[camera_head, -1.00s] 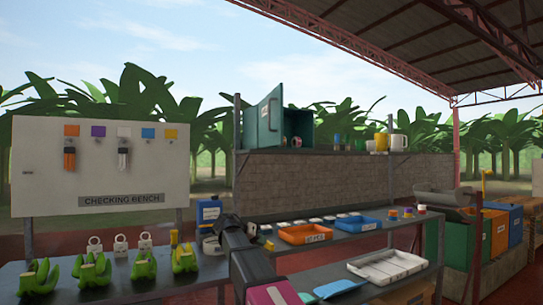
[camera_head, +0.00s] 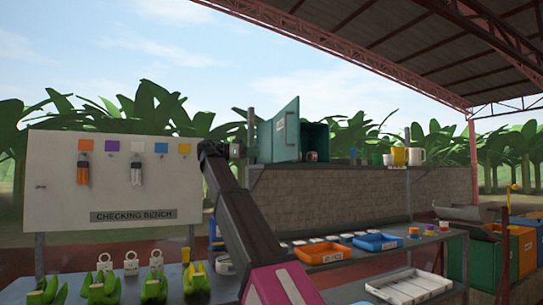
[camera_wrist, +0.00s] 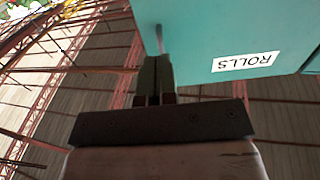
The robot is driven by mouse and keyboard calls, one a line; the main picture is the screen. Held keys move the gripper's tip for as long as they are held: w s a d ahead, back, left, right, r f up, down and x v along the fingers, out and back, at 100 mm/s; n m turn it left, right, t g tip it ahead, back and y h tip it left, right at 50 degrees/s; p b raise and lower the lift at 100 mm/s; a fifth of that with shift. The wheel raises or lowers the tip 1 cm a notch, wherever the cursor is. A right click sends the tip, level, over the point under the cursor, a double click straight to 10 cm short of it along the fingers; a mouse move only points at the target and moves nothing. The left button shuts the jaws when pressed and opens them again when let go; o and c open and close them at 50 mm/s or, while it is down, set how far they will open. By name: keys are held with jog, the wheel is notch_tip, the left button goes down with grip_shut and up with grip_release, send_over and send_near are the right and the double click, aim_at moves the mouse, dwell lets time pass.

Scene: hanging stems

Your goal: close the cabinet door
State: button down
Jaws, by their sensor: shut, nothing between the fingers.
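The teal cabinet (camera_head: 315,140) stands on a raised shelf, and its door (camera_head: 291,137) is swung open toward the left front. A roll-like object shows inside. The door's outer face, with a white "ROLLS" label, fills the upper right of the wrist view (camera_wrist: 215,25). A thin grey handle (camera_wrist: 158,38) shows at its left part. My gripper (camera_head: 238,150) is raised just left of the door. In the wrist view its shut, empty fingers (camera_wrist: 153,65) overlap the door's lower edge, close to the handle. I cannot tell whether they touch the door.
The shelf (camera_head: 400,168) beyond the cabinet holds cups and a yellow mug. The lower bench carries an orange tray (camera_head: 318,257), a blue tray (camera_head: 380,248) and a white tray (camera_head: 408,288). The checking board (camera_head: 100,180) stands at the left. Air left of the door is free.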

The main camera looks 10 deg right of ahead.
aim_at(293, 154)
jog(key=d, duration=0.4)
jog(key=w+d, duration=0.1)
jog(key=d, duration=0.8)
jog(key=shift+w+d, duration=0.1)
jog(key=shift+w, duration=0.2)
